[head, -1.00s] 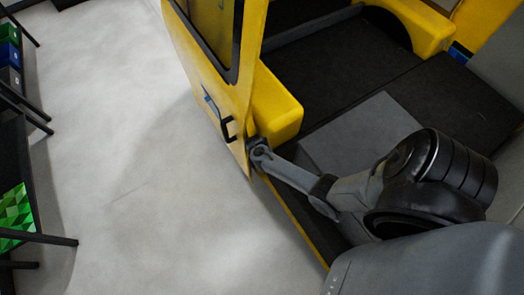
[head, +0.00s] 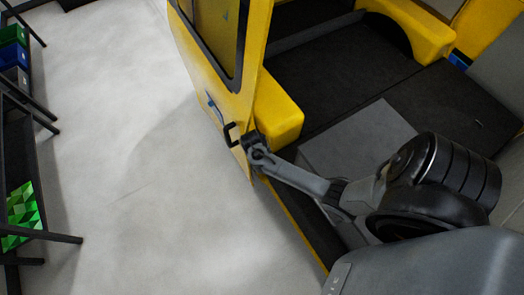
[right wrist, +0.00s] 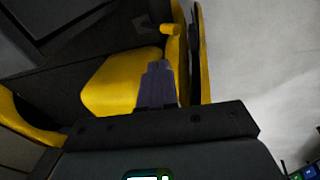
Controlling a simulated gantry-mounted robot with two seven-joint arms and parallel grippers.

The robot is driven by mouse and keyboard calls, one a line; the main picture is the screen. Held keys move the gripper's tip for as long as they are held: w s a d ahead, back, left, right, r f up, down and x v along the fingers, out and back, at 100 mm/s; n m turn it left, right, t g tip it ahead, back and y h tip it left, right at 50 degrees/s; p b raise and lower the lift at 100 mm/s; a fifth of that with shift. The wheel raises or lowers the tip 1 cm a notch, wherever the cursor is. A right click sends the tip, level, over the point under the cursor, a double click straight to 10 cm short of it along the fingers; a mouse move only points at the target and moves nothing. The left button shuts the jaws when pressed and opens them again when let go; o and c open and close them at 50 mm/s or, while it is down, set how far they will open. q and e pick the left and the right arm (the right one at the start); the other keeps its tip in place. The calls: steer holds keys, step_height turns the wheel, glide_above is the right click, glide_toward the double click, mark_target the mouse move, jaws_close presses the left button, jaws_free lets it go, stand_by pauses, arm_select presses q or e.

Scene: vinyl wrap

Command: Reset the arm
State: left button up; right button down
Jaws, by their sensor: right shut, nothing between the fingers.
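My right arm reaches in from the lower right of the head view. Its gripper (head: 254,146) is at the lower edge of an open yellow door (head: 238,100), close to the black door handle (head: 230,134). I cannot tell whether it touches the door. In the right wrist view the fingers (right wrist: 158,82) are together and empty, in front of a yellow panel (right wrist: 112,82). My left gripper is not in view.
The vehicle's dark floor (head: 340,60) and a grey flat panel (head: 355,138) lie beside the arm. Pale open floor (head: 120,190) spreads to the left. Black racks with a green patterned box (head: 22,215) and blue bins (head: 14,55) stand at the far left.

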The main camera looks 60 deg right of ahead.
stand_by(0.3)
steer(key=s+a+r+n+p, duration=0.1)
steer(key=s+a+r+p, duration=0.15)
steer(key=s, duration=0.35)
steer(key=s+a+r+n+p, duration=0.1)
steer(key=s+p, duration=0.2)
steer(key=s, duration=0.2)
steer(key=a+r+n+t+y+p, duration=0.1)
steer(key=a+r+n, duration=0.1)
steer(key=a+r, duration=0.3)
steer(key=a+r+n+t+y+p, duration=0.1)
steer(key=a+r, duration=0.4)
steer(key=r, duration=0.8)
steer(key=a+r+n+t+y+p, duration=0.1)
steer(key=a+r+n+t+p, duration=0.1)
steer(key=a+r, duration=0.3)
step_height(320, 180, up, 5)
steer(key=shift+s+a+f+n, duration=0.15)
steer(key=shift+a+n, duration=0.15)
steer(key=shift+n, duration=0.5)
